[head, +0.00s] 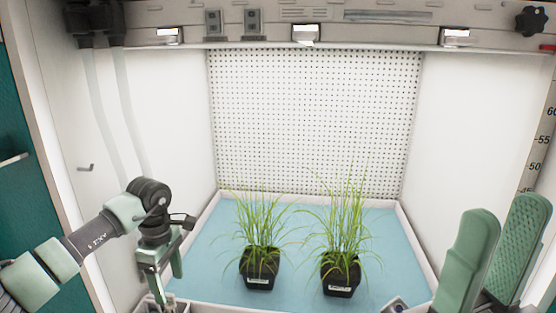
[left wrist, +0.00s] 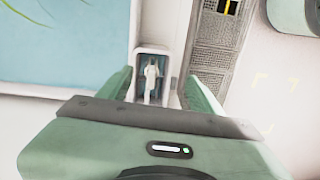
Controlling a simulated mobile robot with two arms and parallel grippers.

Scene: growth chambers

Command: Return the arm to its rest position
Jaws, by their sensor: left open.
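My left gripper (head: 163,270) hangs fingers down at the front left of the chamber in the head view. In the left wrist view its two green fingers (left wrist: 160,90) stand wide apart with nothing held between them. Beyond and between them is a small pale holder (left wrist: 150,51) with a white item (left wrist: 150,78) in it. The holder's edge shows low in the head view (head: 182,303), partly hidden by the gripper. My right gripper (head: 498,235) is at the lower right, close to the camera, its two green fingers pointing up with a gap between them.
Two black pots of grass, left (head: 258,278) and right (head: 340,282), stand on the blue chamber floor (head: 215,255). A perforated panel (head: 310,120) forms the back wall. A small hook (head: 86,168) sticks out on the left wall. A grey vent grille (left wrist: 215,55) lies beside the holder.

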